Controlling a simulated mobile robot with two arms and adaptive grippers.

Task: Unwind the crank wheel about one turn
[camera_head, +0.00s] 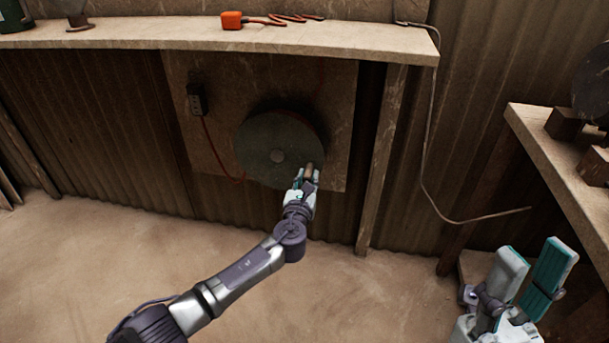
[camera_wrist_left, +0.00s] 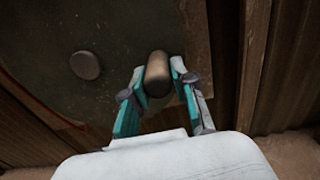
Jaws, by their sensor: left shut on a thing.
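The crank wheel (camera_head: 262,135) is a dark green-grey disc on a board on the corrugated wall, with a round hub (camera_head: 277,156) at its middle. Its knob handle (camera_head: 309,170) stands out at the lower right of the disc. My left gripper (camera_head: 306,176) is shut on this handle. In the left wrist view the brown handle (camera_wrist_left: 158,72) sits between the two teal fingers (camera_wrist_left: 158,90), with the hub (camera_wrist_left: 86,65) to the left. My right gripper (camera_head: 524,285) is open and empty at the lower right, far from the wheel.
A shelf (camera_head: 200,36) runs above the wheel, with an orange tool (camera_head: 232,20) on it. A bench (camera_head: 560,165) with dark blocks stands at the right. A wall box (camera_head: 197,97) with a red cord is left of the wheel. The dusty floor is clear.

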